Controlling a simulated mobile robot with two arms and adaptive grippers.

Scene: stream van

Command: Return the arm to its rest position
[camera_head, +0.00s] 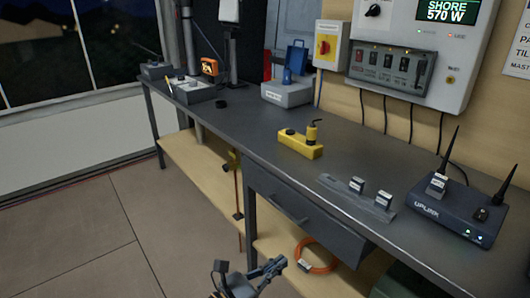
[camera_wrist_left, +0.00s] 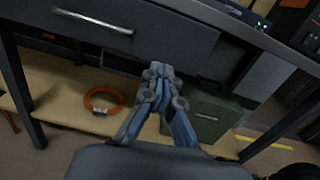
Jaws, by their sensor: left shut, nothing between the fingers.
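My left gripper (camera_head: 272,268) shows at the bottom edge of the head view, below and in front of the workbench (camera_head: 215,118). In the left wrist view the left gripper (camera_wrist_left: 158,72) has its fingers together with nothing between them. It points toward the bench's underside, below the drawer (camera_wrist_left: 130,25) and in front of the lower shelf (camera_wrist_left: 60,82). Most of the left arm is out of the head view. My right gripper is in neither view.
On the bench stand a yellow block (camera_head: 300,147), a grey rail with small modules (camera_head: 345,192) and a router (camera_head: 455,215) with antennas. An orange cable coil (camera_head: 316,255) lies on the lower shelf. A green case (camera_wrist_left: 205,115) is under the bench. The floor at left (camera_head: 70,230) is clear.

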